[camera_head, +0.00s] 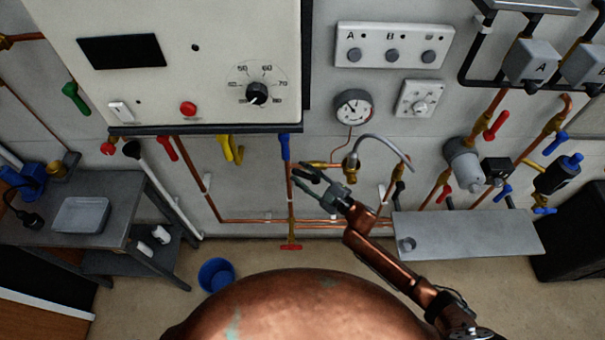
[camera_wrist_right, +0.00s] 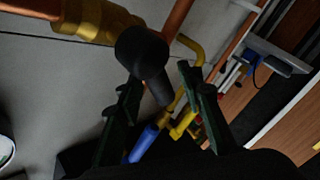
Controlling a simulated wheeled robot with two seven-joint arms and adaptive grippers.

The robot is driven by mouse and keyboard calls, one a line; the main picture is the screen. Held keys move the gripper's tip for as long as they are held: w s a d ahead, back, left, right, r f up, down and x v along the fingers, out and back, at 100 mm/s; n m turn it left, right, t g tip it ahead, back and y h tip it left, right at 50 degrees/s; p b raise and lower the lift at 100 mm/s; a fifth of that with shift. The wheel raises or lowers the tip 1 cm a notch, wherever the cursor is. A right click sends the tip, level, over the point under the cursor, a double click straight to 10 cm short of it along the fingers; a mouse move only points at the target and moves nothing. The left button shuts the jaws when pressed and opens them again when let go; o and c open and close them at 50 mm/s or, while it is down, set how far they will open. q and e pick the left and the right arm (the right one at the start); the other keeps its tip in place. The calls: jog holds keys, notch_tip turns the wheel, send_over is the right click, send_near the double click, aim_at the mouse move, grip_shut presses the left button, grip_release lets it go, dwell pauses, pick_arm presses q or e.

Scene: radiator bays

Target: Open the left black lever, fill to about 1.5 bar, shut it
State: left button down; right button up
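The pressure gauge (camera_head: 353,107) is on the wall below the A/B switch plate; its needle is too small to read. Below it, a grey braided hose (camera_head: 385,142) arches over the brass fittings (camera_head: 351,167). My right gripper (camera_head: 312,180) reaches up to the left end of this filling loop. In the right wrist view, the left black lever (camera_wrist_right: 150,66) hangs from a brass valve, with its handle between the fingers of my right gripper (camera_wrist_right: 160,78). The fingers are apart, with gaps beside the lever. Another black lever (camera_head: 398,188) is at the right. My left gripper is not in view.
The white boiler casing (camera_head: 200,60) overhangs at the upper left. Blue (camera_head: 285,146) and yellow (camera_head: 229,149) handles hang close left of my right gripper. A grey shelf (camera_head: 470,235) juts out at the right. A blue bucket (camera_head: 215,274) stands on the floor.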

jog(key=shift+c, duration=0.6)
grip_shut()
